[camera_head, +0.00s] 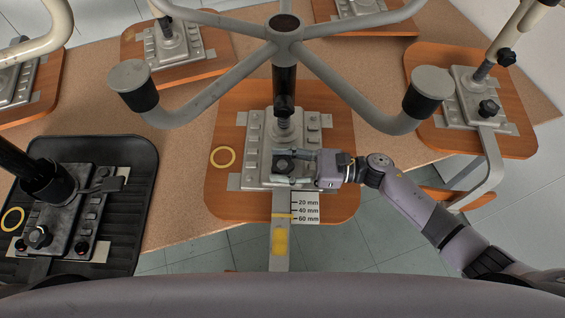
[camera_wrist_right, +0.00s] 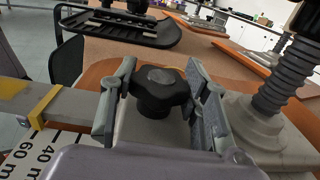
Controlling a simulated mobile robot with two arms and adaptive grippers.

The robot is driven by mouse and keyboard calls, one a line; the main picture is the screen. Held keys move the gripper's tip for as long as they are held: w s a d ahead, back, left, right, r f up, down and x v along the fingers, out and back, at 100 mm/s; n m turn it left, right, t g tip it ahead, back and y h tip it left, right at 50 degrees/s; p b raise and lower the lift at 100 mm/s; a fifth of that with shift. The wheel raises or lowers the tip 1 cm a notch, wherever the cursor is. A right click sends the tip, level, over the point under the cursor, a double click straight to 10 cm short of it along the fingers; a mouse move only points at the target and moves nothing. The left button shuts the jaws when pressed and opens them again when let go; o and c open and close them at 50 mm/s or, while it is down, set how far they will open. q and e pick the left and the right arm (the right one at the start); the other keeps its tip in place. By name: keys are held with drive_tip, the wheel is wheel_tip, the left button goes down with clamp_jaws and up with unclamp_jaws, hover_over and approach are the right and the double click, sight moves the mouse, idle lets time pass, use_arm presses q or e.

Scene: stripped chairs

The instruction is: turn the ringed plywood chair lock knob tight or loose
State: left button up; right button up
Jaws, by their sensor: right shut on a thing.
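The ringed plywood chair is a brown plywood seat (camera_head: 230,196) with a grey mechanism plate (camera_head: 254,140) on it. A yellow ring (camera_head: 223,157) lies on its left side. Its black lobed lock knob (camera_wrist_right: 158,86) sits between my fingers in the right wrist view. The knob also shows in the head view (camera_head: 285,165), partly covered by the fingers. My right gripper (camera_head: 281,167) comes in from the right and is shut on the knob, with one finger on each side. My left gripper is not in view.
A label with mm marks (camera_head: 305,208) stands beside the flat bar (camera_head: 280,258), which has yellow marks. A black seat (camera_head: 130,160) with another yellow ring (camera_head: 12,219) is at left. Grey chair legs (camera_head: 340,90) spread above the plate. Other plywood seats (camera_head: 515,140) surround it.

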drive_tip(key=c, duration=0.4)
drive_tip(key=shift+t, duration=0.3)
drive_tip(key=m+t, duration=0.2)
drive_tip(key=shift+s+t+h, duration=0.1)
drive_tip(key=shift+t+h, duration=0.2)
drive_tip(key=shift+t, duration=0.1)
drive_tip(key=m+t+h+b, duration=0.1)
drive_tip(key=m+t, duration=0.2)
drive_tip(key=shift+t+h, duration=0.3)
drive_tip(key=shift+t, duration=0.1)
drive_tip(key=m+t+h+b, duration=0.1)
drive_tip(key=m+t+h, duration=0.2)
drive_tip(key=t, duration=0.1)
drive_tip(key=shift+f+b, duration=0.1)
drive_tip(key=shift+b, duration=0.2)
drive_tip(key=shift+m+t+h+b, duration=1)
drive_tip(key=shift+m+t+h, duration=0.5)
drive_tip(key=shift+h, duration=0.3)
